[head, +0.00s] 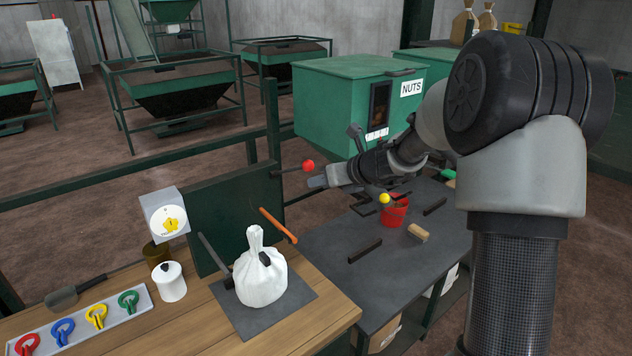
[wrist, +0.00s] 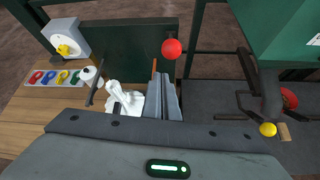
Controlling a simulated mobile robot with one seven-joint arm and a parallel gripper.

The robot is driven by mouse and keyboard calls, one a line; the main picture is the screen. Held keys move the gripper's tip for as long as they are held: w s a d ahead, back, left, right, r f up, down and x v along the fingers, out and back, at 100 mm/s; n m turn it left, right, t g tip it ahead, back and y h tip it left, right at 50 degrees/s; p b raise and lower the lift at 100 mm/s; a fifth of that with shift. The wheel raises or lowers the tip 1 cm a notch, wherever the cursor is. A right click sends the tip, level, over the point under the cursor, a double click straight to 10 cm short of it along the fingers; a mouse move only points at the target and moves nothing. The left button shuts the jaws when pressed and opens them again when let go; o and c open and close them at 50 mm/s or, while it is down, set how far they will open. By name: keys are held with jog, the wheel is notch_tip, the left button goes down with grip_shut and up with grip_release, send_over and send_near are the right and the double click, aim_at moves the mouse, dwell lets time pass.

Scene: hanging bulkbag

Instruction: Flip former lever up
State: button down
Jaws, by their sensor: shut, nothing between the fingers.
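A lever with a red ball knob (head: 308,165) sticks out to the right from the dark green panel (head: 240,222). The red knob also shows in the wrist view (wrist: 172,49), just beyond my fingertips. A yellow ball knob (head: 384,198) shows below my wrist, by the dark bench; it also shows in the wrist view (wrist: 268,129). No label tells which one is the former lever. My gripper (head: 318,182) is shut and empty, close to the red knob, slightly below and right of it in the head view. Its closed fingers (wrist: 166,90) show in the wrist view; contact cannot be told.
A tied white bag (head: 262,272) sits on a dark mat before the panel, between a black handle (head: 215,260) and an orange handle (head: 278,225). A red bucket (head: 394,213) and brush (head: 418,233) are on the dark bench. A green NUTS bin (head: 340,110) stands behind.

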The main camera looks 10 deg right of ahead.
notch_tip(320, 180, up, 8)
jog(key=s+d+p, duration=0.1)
jog(key=s+d, duration=0.1)
jog(key=shift+s+d+p, duration=0.3)
jog(key=shift+d+p, duration=0.05)
jog(key=shift+d, duration=0.05)
jog(key=s+a+r+n+g+h, duration=0.1)
jog(key=s+a+r+n, duration=0.2)
jog(key=s+n, duration=0.6)
jog(key=s+a+r+n+g+h, duration=0.1)
jog(key=s+a+r+n+g, duration=0.15)
jog(key=s+n, duration=0.65)
jog(key=s+d+f+n+h, duration=0.2)
jog(key=s+n, duration=0.4)
jog(key=s, duration=0.4)
jog(key=s+d+f+n+h, duration=0.2)
jog(key=s+d+f+n, duration=0.1)
jog(key=s+n, duration=0.4)
jog(key=s, duration=0.2)
jog(key=shift+s+d+f+h, duration=0.2)
jog(key=shift+s+h, duration=0.1)
jog(key=shift+s, duration=0.05)
jog(key=shift+g, duration=0.25)
